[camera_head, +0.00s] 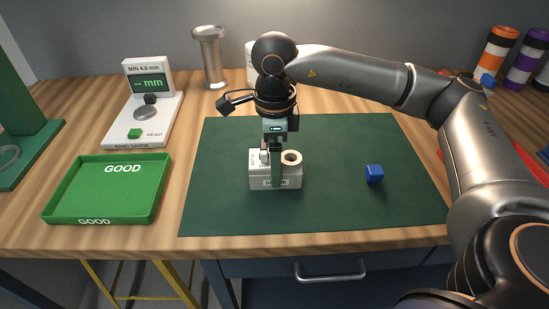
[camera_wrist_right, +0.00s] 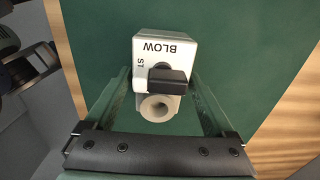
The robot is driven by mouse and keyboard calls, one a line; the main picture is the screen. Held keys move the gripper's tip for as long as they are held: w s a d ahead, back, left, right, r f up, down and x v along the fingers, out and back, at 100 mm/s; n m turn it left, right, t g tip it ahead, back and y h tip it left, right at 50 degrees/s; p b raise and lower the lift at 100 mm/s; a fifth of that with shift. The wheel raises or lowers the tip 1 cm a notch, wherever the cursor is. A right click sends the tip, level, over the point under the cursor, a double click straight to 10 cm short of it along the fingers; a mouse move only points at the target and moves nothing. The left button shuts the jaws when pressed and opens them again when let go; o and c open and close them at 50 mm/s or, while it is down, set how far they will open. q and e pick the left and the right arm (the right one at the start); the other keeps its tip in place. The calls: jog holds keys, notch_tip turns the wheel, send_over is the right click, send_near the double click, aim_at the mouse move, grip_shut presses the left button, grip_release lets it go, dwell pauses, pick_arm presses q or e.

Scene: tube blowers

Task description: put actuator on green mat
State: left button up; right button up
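A white block (camera_head: 262,182) with a round tan port on top stands on the dark green mat (camera_head: 335,140); it seems to be the actuator. In the wrist view this block (camera_wrist_right: 150,48) shows the word BLOW, a black lever and a round port. My right gripper (camera_head: 276,172) points down over it, one finger in front of the block. In the wrist view its fingers lie on either side of the block, close to it; I cannot tell whether they press on it. My left gripper is not in view.
A blue cube (camera_head: 374,175) lies on the mat to the right. A green GOOD tray (camera_head: 60,215) and a white gauge stand (camera_head: 150,108) are at left. Orange and purple striped cylinders (camera_head: 497,48) stand at back right. The mat's front left is clear.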

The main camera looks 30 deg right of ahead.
jog(key=shift+o, duration=0.6)
jog(key=shift+r, duration=0.1)
jog(key=shift+r, duration=0.25)
notch_tip(320, 180, up, 12)
jog(key=p, duration=0.1)
jog(key=shift+f+p, duration=0.15)
jog(key=shift+p, duration=0.2)
